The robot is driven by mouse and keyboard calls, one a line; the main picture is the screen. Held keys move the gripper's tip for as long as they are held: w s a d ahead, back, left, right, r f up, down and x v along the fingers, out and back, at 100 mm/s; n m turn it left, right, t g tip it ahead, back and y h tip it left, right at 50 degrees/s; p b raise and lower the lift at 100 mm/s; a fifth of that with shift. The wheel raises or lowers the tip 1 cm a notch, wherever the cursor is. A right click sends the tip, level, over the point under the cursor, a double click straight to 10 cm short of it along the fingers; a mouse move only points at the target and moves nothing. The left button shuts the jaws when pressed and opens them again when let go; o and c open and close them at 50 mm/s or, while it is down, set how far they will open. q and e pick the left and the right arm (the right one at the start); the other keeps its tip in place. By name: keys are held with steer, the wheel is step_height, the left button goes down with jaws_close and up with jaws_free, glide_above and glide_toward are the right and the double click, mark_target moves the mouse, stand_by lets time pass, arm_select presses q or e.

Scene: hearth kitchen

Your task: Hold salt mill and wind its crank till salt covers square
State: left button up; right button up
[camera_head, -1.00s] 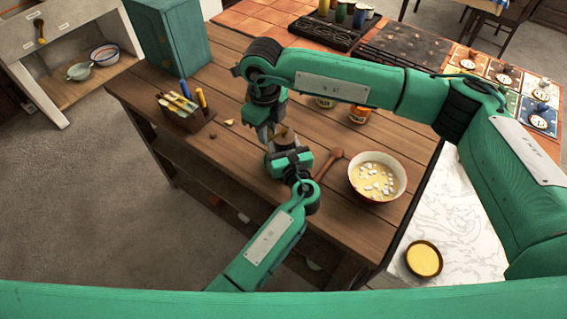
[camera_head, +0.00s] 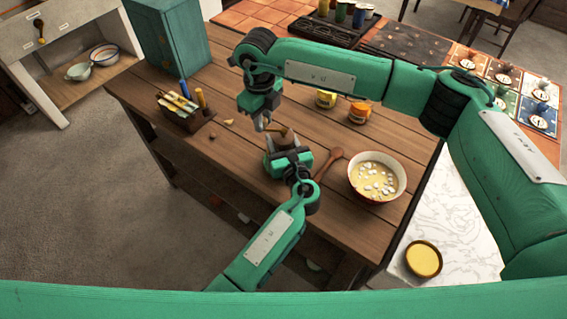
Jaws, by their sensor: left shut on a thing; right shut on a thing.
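The salt mill (camera_head: 284,140) is a small brown thing on the wooden table, mostly hidden by my grippers. My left gripper (camera_head: 284,155) comes from below and is shut around its body. My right gripper (camera_head: 264,126) reaches over from the right and is shut at the crank (camera_head: 280,130) on the mill's top, though the crank is mostly hidden. I cannot make out the square or any salt; my grippers may cover that spot.
A bowl of yellow soup with white cubes (camera_head: 376,178) and a wooden spoon (camera_head: 329,163) lie to the right. A yellow jar (camera_head: 325,98) and an orange jar (camera_head: 359,112) stand behind. A box of utensils (camera_head: 186,118) and a teal cabinet (camera_head: 168,38) are at left.

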steer(key=shift+d+f, duration=0.1)
steer(key=w, duration=0.1)
steer(key=w+d, duration=0.1)
steer(key=shift+w+d, duration=0.1)
steer(key=shift+w, duration=0.25)
steer(key=shift+w+d, duration=0.4)
steer(key=shift+d, duration=0.25)
steer(key=shift+w+d, duration=0.35)
steer(key=shift+d, duration=0.25)
